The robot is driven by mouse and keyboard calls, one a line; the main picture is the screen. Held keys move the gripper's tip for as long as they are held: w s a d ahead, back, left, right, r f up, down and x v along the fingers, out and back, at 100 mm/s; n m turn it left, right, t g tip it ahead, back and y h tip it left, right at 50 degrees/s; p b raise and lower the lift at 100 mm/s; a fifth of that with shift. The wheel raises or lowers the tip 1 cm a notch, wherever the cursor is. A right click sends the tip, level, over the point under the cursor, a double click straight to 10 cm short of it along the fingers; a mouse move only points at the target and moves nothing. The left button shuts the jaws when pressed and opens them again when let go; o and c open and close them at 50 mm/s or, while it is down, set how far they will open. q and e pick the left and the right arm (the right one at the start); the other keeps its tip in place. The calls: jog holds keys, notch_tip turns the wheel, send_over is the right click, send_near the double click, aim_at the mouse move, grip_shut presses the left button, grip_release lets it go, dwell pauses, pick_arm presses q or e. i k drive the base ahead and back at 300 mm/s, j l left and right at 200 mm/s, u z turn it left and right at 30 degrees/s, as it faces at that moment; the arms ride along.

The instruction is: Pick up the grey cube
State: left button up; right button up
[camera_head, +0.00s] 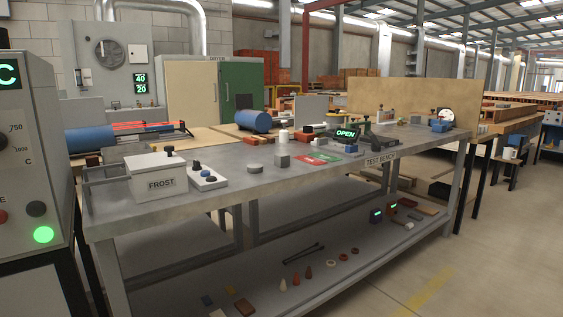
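A small grey cube (282,160) sits on the grey test bench (225,185), near the middle of its top. A short grey round piece (255,168) lies just left of it, apart from it. A red and green mat (318,157) lies to its right. Neither of my grippers shows in the head view.
A white box marked FROST (160,182) and a small switch box (207,180) stand left on the bench. A blue cylinder (253,121) and an OPEN display (346,134) stand behind. Several small items lie on the lower shelf (250,270). Floor at the right front is clear.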

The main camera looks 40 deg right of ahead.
aim_at(280, 160)
jog(key=l+z, duration=0.25)
jog(key=l, duration=1.7)
